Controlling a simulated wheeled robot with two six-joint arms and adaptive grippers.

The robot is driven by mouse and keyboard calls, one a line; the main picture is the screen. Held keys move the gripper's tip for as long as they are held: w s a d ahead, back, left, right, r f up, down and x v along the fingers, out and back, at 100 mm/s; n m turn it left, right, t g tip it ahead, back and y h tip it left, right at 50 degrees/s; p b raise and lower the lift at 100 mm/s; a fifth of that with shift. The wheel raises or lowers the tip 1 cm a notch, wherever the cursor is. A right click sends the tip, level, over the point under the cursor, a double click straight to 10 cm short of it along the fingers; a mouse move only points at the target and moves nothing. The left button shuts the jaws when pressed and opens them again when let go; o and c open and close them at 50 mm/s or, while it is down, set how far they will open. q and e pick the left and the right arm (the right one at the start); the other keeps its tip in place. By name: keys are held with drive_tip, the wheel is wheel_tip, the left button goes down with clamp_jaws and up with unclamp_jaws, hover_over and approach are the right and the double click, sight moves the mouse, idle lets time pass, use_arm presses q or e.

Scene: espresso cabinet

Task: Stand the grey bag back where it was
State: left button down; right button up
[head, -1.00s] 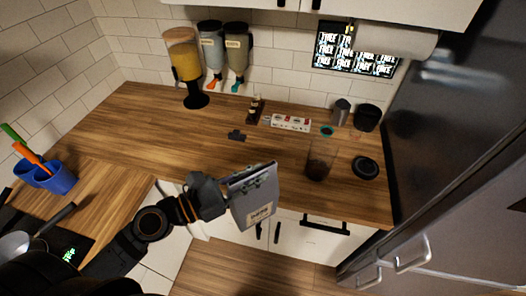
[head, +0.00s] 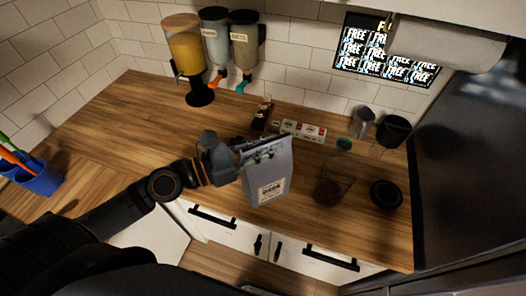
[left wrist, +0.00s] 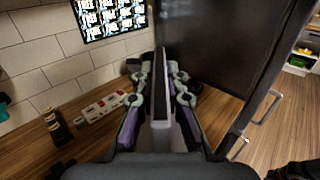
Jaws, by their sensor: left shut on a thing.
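The grey bag (head: 268,178) with a pale label is held by its top edge in my left gripper (head: 240,150). In the head view it hangs nearly upright, slightly tilted, in front of the counter's front part. I cannot tell if its base touches anything. In the left wrist view the bag (left wrist: 160,95) shows edge-on as a thin grey slab between the two fingers of my left gripper (left wrist: 160,100), which are shut on it. The wooden counter (head: 130,140) lies behind and around it. My right gripper is in neither view.
A glass jar with dark contents (head: 330,188) stands right of the bag, with a black round lid (head: 386,194) beyond. A yellow dispenser (head: 186,58) is at back left. The left counter is largely clear.

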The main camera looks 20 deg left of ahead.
use_arm(q)
drive_tip(key=w+a+f+b, duration=0.2)
drive_tip(key=w+a+f, duration=0.2)
drive_tip(key=w+f, duration=0.7)
drive_tip(key=shift+a+f, duration=0.15)
drive_tip(key=shift+f, duration=0.3)
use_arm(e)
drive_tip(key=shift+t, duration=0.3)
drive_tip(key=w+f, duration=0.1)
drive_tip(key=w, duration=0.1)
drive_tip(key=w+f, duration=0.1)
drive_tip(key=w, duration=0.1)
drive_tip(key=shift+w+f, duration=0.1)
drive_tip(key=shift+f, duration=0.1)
use_arm(q)
drive_tip(key=shift+f, duration=0.15)
drive_tip(key=c, duration=1.4)
unclamp_jaws()
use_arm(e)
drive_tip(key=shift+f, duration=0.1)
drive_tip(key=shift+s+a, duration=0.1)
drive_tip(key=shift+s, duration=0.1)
